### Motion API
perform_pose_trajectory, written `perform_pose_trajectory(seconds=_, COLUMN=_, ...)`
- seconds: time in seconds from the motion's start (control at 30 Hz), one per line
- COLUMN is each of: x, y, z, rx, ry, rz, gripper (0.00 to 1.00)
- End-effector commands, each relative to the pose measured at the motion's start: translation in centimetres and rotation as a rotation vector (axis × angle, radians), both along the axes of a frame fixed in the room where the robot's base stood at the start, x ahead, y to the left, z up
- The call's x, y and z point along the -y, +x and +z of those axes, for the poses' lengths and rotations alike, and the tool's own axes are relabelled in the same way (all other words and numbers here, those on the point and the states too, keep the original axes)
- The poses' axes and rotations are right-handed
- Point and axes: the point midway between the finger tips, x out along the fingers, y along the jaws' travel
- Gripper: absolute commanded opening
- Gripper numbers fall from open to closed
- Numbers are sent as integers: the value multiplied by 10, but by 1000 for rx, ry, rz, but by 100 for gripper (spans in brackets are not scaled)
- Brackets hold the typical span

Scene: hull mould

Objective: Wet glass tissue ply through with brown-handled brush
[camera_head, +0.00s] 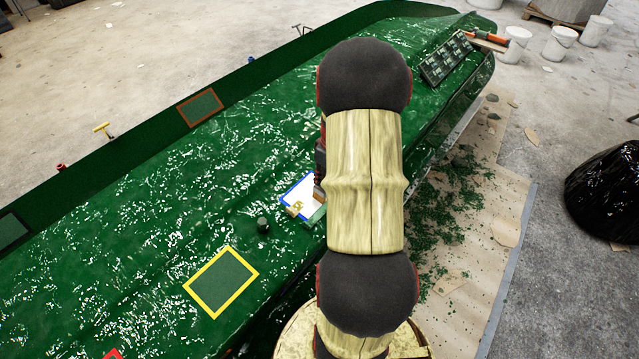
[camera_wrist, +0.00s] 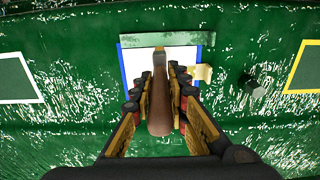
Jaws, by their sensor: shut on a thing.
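The glass tissue ply (camera_head: 304,187) is a white sheet inside a blue-bordered rectangle on the green hull mould (camera_head: 150,190). It also shows in the wrist view (camera_wrist: 134,64), partly covered by my gripper. My gripper (camera_wrist: 160,85) is shut on the brown handle of the brush (camera_wrist: 159,112). The brush's far end lies over the white ply; I cannot tell whether its bristles touch it. In the head view my own arm hides most of the gripper and the brush.
A grey-green strip (camera_wrist: 167,40) lies along one ply edge, and a small tan piece (camera_wrist: 203,73) at its side. A dark upright knob (camera_head: 263,226) stands close by. A yellow-framed patch (camera_head: 221,283) and a brown-framed patch (camera_head: 200,107) are clear. A dark rack (camera_head: 447,59) sits at the far end.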

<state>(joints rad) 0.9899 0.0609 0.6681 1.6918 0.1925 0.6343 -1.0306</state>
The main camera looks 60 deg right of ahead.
Motion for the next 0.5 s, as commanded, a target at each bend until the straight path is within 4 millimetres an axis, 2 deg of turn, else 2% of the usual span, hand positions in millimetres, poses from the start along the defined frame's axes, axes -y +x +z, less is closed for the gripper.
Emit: perform_pose_trajectory(seconds=0.5, x=1, y=0, z=-3, rx=0, ry=0, rz=0, gripper=0)
